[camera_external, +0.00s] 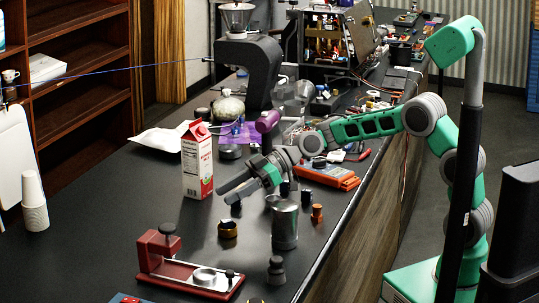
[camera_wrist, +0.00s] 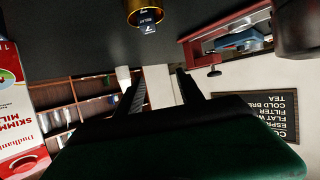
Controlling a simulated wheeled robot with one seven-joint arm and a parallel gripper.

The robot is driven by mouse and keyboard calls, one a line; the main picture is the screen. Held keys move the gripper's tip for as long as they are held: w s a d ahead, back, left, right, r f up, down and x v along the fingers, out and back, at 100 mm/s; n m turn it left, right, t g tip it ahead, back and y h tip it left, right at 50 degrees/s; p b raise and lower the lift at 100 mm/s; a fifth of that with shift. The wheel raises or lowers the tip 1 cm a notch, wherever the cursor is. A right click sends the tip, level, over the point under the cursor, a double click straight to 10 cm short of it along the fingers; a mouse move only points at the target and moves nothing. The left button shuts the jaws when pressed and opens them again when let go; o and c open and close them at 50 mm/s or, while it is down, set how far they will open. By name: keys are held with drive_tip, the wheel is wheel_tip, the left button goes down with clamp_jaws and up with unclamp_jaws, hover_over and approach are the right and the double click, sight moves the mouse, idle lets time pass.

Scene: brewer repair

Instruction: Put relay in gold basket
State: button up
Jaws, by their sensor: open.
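In the wrist view, the relay (camera_wrist: 148,21) is a small dark block with a printed label. It overlaps the edge of the gold basket (camera_wrist: 136,14) at the top of that picture. I cannot tell whether it sits in the basket or beside it. In the external view, the gold basket (camera_external: 227,231) stands on the dark counter, below and left of my gripper (camera_external: 228,189). Its inside looks dark, and the relay cannot be made out there. My gripper is open and empty, fingers pointing left above the counter; the fingers also show in the wrist view (camera_wrist: 158,88).
A milk carton (camera_external: 197,163) stands behind my fingers. A metal canister (camera_external: 285,226), a dark tamper (camera_external: 277,270) and a red stand (camera_external: 180,267) are on the near counter.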

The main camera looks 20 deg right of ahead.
drive_tip(key=shift+f, duration=0.1)
drive_tip(key=w+d+f+m+t+h, duration=0.1)
drive_tip(key=w+d+m+t+h, duration=0.2)
drive_tip(key=d, duration=0.9)
drive_tip(key=w+d+f+m+t+h, duration=0.1)
drive_tip(key=d+m+t+h, duration=0.2)
drive_tip(key=d, duration=0.8)
drive_tip(key=s+d+m+h, duration=0.1)
drive_tip(key=d+m, duration=0.1)
drive_tip(key=d, duration=0.2)
drive_tip(key=s+d+f+m+h, duration=0.1)
drive_tip(key=s+d+m, duration=0.1)
drive_tip(key=d, duration=0.3)
drive_tip(key=s+d+f+m+g+h, duration=0.1)
drive_tip(key=d+m+h, duration=0.1)
drive_tip(key=d, duration=0.3)
drive_tip(key=shift+s+d+f, duration=0.15)
drive_tip(key=shift+d+f, duration=0.05)
drive_tip(key=s+d+f+m+g+h, duration=0.1)
drive_tip(key=s+d+m, duration=0.2)
drive_tip(key=s+d, duration=0.2)
drive_tip(key=s+d+f+m+h, duration=0.2)
drive_tip(key=s+d+m, duration=0.1)
drive_tip(key=s+d, duration=0.2)
drive_tip(key=shift+d+f+g, duration=0.25)
drive_tip(key=shift+d+g, duration=0.15)
drive_tip(key=shift+d, duration=0.8)
